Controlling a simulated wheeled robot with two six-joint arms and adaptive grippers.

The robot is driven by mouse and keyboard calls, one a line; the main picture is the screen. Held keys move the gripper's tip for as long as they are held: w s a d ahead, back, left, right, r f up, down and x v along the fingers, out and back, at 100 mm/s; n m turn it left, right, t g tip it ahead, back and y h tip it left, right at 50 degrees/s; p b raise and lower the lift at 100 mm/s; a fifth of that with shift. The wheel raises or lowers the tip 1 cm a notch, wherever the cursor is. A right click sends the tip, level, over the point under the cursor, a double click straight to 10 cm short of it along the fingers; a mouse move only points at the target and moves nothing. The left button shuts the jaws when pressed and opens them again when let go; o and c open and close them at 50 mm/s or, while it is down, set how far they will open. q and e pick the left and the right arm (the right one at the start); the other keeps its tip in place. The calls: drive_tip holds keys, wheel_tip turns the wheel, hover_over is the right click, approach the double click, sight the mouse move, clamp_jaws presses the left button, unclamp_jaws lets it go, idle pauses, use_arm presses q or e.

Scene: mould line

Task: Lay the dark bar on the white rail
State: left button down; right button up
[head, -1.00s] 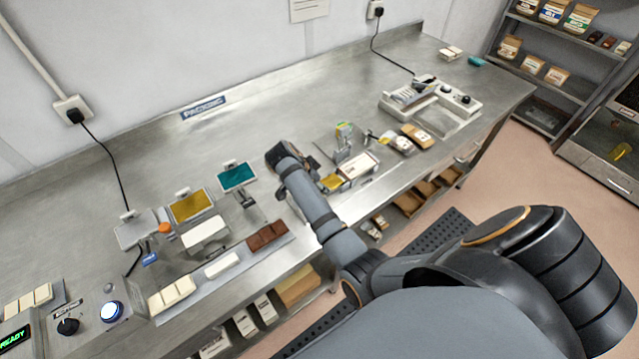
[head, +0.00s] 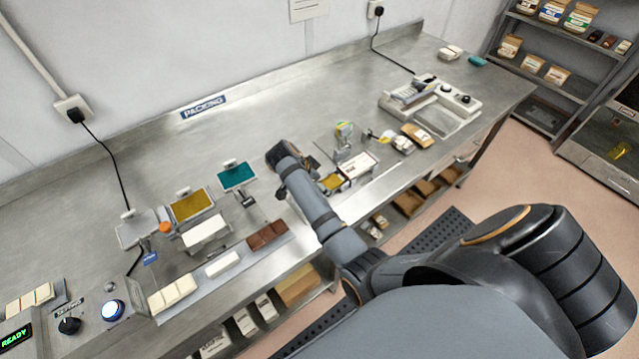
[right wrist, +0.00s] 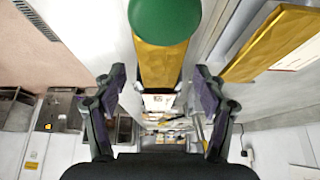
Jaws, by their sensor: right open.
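A dark brown segmented bar (head: 267,236) lies on the right end of a long pale strip (head: 243,255) near the front edge of the bench, in the head view. A white bar (head: 222,264) and white segmented blocks (head: 173,293) lie further left on the same strip. I cannot tell for certain which piece is the white rail. In the right wrist view my right gripper (right wrist: 159,80) is open, with a gold strip and a green round thing beyond the fingers.
Moulds with yellow (head: 191,205) and teal (head: 237,176) fills stand behind the strip. A control box (head: 90,318) is at the left. A scale-like device (head: 440,108) and packets (head: 417,135) are at the right. The back middle of the bench is clear.

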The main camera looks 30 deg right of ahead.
wheel_tip(320, 180, up, 10)
idle(0.3)
drive_tip(key=shift+f, duration=0.1)
